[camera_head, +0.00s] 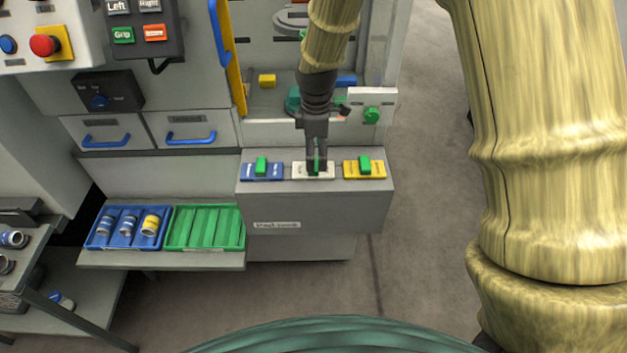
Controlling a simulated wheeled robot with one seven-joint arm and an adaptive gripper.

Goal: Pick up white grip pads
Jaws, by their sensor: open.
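The white grip pads (300,170) sit as a white block with a green upright handle, in the middle of a row on a grey ledge (315,208). My gripper (317,160) points down right over them. Its open fingers are around or beside the green handle; I cannot tell whether they touch it. The fingers hide part of the handle and of the white block.
A blue block (262,171) stands left of the white one and a yellow block (364,170) right of it, each with a green handle. A blue tray (98,240) with cylinders and an empty green tray (205,240) lie lower left. A control panel (84,40) is upper left.

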